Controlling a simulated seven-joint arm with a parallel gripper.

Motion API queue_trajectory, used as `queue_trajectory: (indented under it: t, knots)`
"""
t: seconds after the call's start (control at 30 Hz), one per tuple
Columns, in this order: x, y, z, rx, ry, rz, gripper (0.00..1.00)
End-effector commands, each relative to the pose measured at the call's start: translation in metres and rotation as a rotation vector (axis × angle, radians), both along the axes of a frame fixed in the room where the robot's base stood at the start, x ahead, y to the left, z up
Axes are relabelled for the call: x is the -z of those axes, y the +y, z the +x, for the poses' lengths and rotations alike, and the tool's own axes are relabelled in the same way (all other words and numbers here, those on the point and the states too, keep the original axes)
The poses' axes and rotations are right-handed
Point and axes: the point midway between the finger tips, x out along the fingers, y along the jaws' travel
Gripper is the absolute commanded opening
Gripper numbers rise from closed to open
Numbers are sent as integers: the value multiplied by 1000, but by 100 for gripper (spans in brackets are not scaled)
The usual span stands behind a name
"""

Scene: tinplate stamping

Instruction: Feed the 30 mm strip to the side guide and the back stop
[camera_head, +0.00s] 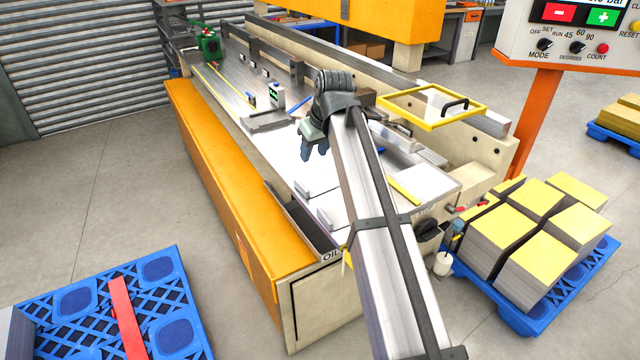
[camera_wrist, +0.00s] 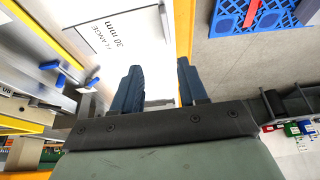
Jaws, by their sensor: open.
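My gripper (camera_head: 314,147) hangs over the near part of the press bed with its blue fingers pointing down. In the wrist view its two fingers (camera_wrist: 161,66) stand apart with nothing between them. A white surface marked "30 mm" and "FLANGE" (camera_wrist: 115,28) lies beyond the fingers in the wrist view; I cannot tell whether this is the strip or a marked place. A pale sheet (camera_head: 352,168) lies on the bed beside my gripper. A long dark rail (camera_head: 263,56) runs along the back of the bed. I cannot surely pick out the back stop.
A yellow-framed guard (camera_head: 432,103) with a black handle stands right of my gripper. A small gauge with a green display (camera_head: 277,94) stands on the bed. An orange ledge (camera_head: 213,170) borders the bed. Stacked sheets (camera_head: 535,235) rest on a blue pallet at right.

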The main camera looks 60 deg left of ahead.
Motion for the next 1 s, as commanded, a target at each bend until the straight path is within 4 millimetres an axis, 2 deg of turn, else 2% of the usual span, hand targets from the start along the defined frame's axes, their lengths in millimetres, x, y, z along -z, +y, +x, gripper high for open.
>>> queue_trajectory:
  t: [0.03, 0.17, 0.6, 1.0]
  knots:
    - [0, 1, -6, -10, 3, -3, 43]
    - [8, 5, -11, -19, 7, -8, 43]
    - [71, 30, -12, -18, 6, -7, 43]
    - [91, 35, -13, -18, 5, -7, 43]
